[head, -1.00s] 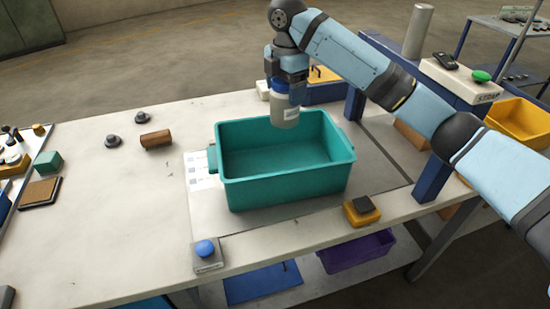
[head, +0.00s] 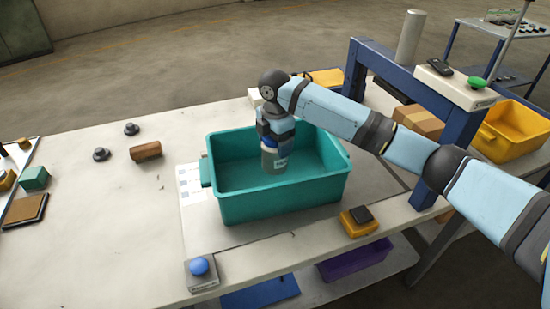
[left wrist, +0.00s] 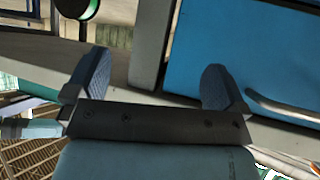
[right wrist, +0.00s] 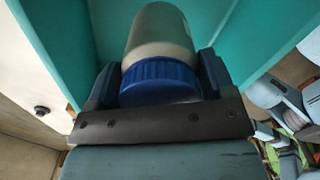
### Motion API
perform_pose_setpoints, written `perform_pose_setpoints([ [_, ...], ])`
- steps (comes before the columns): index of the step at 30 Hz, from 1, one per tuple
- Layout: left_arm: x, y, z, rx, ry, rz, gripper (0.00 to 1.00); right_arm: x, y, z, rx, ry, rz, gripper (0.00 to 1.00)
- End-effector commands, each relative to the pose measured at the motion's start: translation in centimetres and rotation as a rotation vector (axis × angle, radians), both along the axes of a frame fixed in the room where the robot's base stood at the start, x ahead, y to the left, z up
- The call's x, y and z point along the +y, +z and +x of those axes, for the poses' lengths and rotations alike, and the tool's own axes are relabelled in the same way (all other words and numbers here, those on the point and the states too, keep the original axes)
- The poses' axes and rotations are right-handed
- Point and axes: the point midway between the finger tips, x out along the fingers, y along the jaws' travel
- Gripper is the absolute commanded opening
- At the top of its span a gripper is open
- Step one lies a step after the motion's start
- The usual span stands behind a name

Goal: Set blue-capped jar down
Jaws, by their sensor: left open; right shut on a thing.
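The blue-capped jar (head: 273,160) has a grey body and hangs upright, cap up, inside the teal bin in the head view. My right gripper (head: 274,137) is shut on it from above. In the right wrist view the ribbed blue cap (right wrist: 160,82) sits between the two fingers (right wrist: 158,85). The teal bin (head: 290,198) stands on the table with its walls around the jar's lower part. Whether the jar touches the bin floor cannot be told. My left gripper (left wrist: 155,88) is open and empty in the left wrist view, away from the jar.
A yellow box with a black top (head: 358,220) and a blue button (head: 199,267) sit at the front edge.

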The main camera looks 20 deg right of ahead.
Motion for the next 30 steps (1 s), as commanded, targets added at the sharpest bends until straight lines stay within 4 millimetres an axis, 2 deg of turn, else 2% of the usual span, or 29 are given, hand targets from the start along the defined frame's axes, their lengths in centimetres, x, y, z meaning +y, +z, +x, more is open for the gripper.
perform_pose_setpoints([
  [4,0.0,0.0,0.0,0.000,0.000,0.000,1.00,0.0,-1.4,0.0,0.002,-0.001,-0.001,0.47],
  [9,0.0,0.0,0.0,0.000,0.001,-0.001,1.00,0.0,-4.4,0.0,0.002,0.000,-0.001,0.47],
  [12,0.0,0.0,0.0,0.000,0.001,-0.001,1.00,0.0,-5.5,0.0,0.001,0.000,0.000,0.47],
  [23,0.0,0.2,0.1,-0.001,0.000,0.000,1.00,0.0,-5.8,0.0,0.001,0.000,0.000,0.47],
  [24,0.0,0.2,0.1,-0.002,0.000,-0.001,1.00,0.0,-6.0,0.0,0.001,0.000,0.000,0.81],
  [27,0.0,0.1,0.1,-0.002,0.001,0.000,1.00,0.0,-6.0,0.0,0.001,0.000,0.000,1.00],
  [30,0.0,0.1,0.1,-0.002,0.001,0.000,1.00,0.0,-6.0,0.0,0.001,0.000,0.000,1.00],
])
